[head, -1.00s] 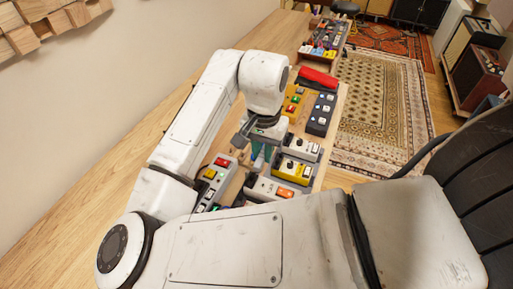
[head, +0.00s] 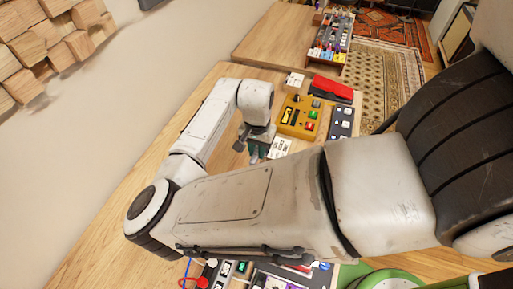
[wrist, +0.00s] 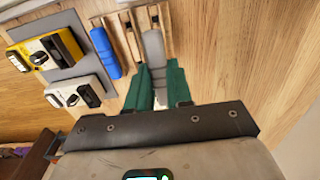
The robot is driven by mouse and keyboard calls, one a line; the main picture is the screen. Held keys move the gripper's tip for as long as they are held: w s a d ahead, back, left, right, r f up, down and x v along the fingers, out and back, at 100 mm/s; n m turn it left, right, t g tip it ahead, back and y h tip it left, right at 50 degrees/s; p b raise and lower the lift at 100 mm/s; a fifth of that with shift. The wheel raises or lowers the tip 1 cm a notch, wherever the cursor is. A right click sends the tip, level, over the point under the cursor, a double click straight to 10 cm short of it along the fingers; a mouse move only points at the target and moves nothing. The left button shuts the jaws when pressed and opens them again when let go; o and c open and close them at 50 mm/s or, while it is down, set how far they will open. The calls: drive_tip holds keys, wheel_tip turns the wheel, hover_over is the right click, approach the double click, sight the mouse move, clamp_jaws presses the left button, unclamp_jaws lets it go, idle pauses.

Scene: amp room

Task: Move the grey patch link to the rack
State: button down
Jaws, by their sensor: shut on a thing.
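My gripper (wrist: 156,76) has green fingers shut on the grey patch link (wrist: 153,45), a long light-grey piece that extends ahead of the fingertips in the wrist view. The link's far end lies at the wooden rack (wrist: 126,38), between slim wooden rails; I cannot tell whether it rests on them or hangs just above. A blue link (wrist: 104,53) lies in the rack to the left of the grey one. In the head view my gripper (head: 258,150) is low over the table, left of a white module, and the link is hidden there.
In the wrist view a yellow module (wrist: 35,52) and a white module (wrist: 85,96) stand left of the rack. The head view shows a yellow-orange module (head: 298,116), a dark module (head: 341,123) and a red thing (head: 332,88). Bare wood lies right of the rack in the wrist view.

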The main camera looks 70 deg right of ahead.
wheel_tip(320, 180, down, 4)
drive_tip(key=b, duration=0.3)
drive_tip(key=shift+f+b, duration=0.65)
drive_tip(key=shift+f, duration=0.35)
drive_tip(key=shift+p, duration=0.4)
drive_tip(key=shift+f, duration=1)
idle(1.8)
drive_tip(key=c, duration=0.5)
unclamp_jaws()
drive_tip(key=shift+c, duration=0.2)
